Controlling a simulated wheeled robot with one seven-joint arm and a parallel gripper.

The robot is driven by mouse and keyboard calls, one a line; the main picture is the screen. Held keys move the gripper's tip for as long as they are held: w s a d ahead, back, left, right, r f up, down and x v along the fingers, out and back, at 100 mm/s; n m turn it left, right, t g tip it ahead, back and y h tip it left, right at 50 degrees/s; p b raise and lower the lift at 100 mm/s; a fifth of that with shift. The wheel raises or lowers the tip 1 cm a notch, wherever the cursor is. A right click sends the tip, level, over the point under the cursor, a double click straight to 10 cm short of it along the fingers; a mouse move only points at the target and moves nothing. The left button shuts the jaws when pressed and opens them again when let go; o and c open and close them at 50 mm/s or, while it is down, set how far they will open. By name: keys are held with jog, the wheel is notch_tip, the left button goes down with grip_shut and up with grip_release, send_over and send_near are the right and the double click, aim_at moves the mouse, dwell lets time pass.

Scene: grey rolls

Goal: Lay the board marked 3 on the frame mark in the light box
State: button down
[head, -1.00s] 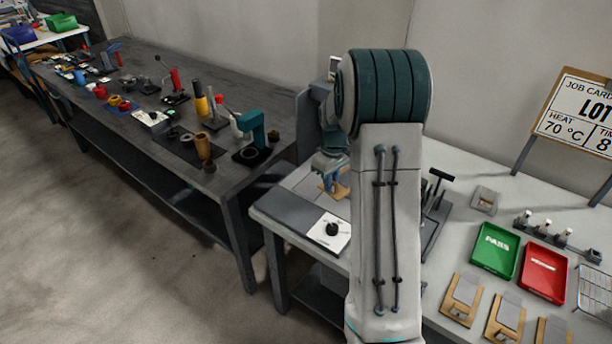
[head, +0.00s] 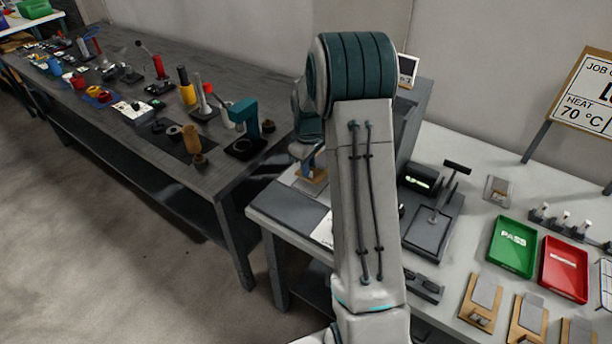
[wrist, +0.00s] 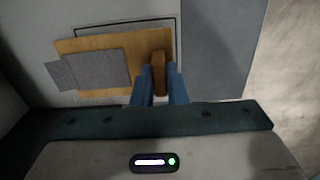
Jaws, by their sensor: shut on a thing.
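My gripper (wrist: 159,78) has its blue fingers shut on the brown grip block of a tan board (wrist: 70,46) with a grey sheet (wrist: 98,70) on it. No number can be read on the board. The black-outlined frame mark (wrist: 125,17) shows beyond the board on the pale floor of the light box (wrist: 35,18). The board covers part of the mark and sits slightly askew to it. I cannot tell whether the board touches the floor. In the head view, the board (head: 312,178) is low under my gripper (head: 308,160), partly hidden by my arm.
A grey wall panel (head: 418,108) stands right of my arm. Beyond it are a T-handled device (head: 437,222), a green tray (head: 513,246) and a red tray (head: 563,268). Several similar boards (head: 480,303) lie at the front right. A dark bench (head: 215,180) with tools stands left.

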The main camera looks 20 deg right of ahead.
jog(key=shift+a+f, duration=0.2)
jog(key=shift+a, duration=0.05)
jog(key=shift+w+f+p, duration=0.1)
jog(key=shift+f+p, duration=0.25)
jog(key=shift+f, duration=1.6)
jog(key=shift+f, duration=0.2)
jog(key=c, duration=1.5)
grip_release()
jog(key=shift+o, duration=0.2)
jog(key=shift+r, duration=0.1)
